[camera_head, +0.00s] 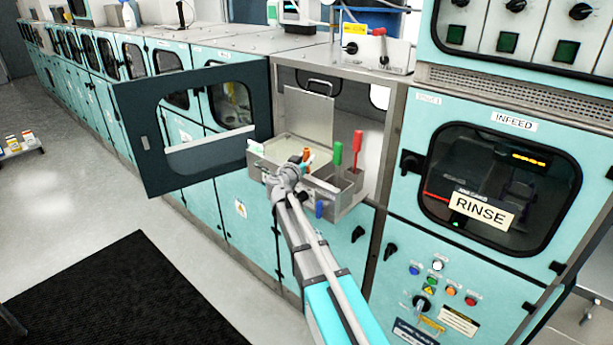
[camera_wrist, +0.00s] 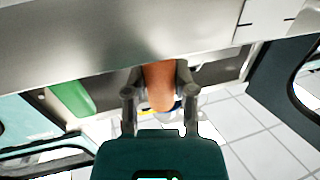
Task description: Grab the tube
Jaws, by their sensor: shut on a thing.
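The tube looks like an orange cylinder (camera_wrist: 158,84) in the wrist view, standing between the two fingers of my gripper (camera_wrist: 160,92). The fingers are shut on it from both sides. In the head view a small orange part (camera_head: 306,155) shows at the open module's steel tray (camera_head: 345,190). My gripper (camera_head: 300,166) is right beside it there, partly hidden by my own wrist. The tube's lower end is hidden in the head view. I cannot tell whether the tube still touches the tray.
A green handle (camera_head: 338,153) and a red handle (camera_head: 358,145) stand up to the right; a blue part (camera_head: 319,209) hangs at the front. The module's dark windowed door (camera_head: 150,160) is open on the left. The RINSE module (camera_head: 500,215) is at right.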

